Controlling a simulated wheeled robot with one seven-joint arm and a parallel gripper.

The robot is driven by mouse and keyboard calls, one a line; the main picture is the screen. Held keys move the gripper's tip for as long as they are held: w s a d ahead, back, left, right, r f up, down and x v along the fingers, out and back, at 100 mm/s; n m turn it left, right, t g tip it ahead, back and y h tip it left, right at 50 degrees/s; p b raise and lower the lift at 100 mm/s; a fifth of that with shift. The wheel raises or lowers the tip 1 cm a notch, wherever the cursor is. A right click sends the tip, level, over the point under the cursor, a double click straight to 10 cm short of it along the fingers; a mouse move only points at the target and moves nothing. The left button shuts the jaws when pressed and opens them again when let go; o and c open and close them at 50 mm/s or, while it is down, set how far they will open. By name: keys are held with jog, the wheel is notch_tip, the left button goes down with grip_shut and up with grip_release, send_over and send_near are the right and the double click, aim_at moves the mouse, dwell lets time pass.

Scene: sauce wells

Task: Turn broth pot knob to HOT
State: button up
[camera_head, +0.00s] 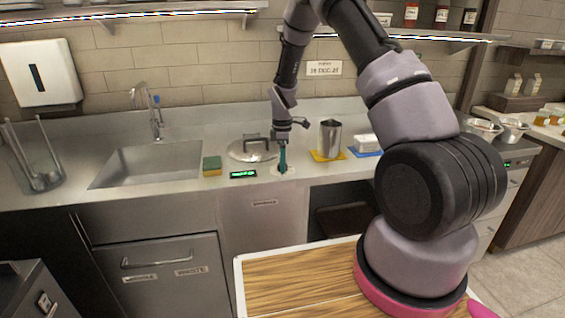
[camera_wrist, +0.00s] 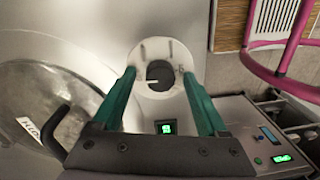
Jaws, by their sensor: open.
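The broth pot knob (camera_wrist: 160,72) is a dark round knob with a short white pointer mark, on a pale oval dial plate (camera_wrist: 148,46) with small marks. Its pointer lies toward the left in the wrist view. My gripper (camera_wrist: 157,76) is open, its two green fingers on either side of the knob with gaps. I cannot tell how far the tips are above the plate. In the head view my gripper (camera_head: 283,162) points down over the dial, which it mostly hides. The broth pot's lid (camera_head: 240,152) with a dark handle is just left; it also shows in the wrist view (camera_wrist: 25,110).
A small green display (camera_head: 243,174) stands beside the dial. A yellow-green sponge (camera_head: 212,165) and a sink (camera_head: 150,165) are to the left. A metal pitcher (camera_head: 330,138) on a yellow mat and a white item (camera_head: 367,142) on a blue mat are to the right.

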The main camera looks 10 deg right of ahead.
grip_shut()
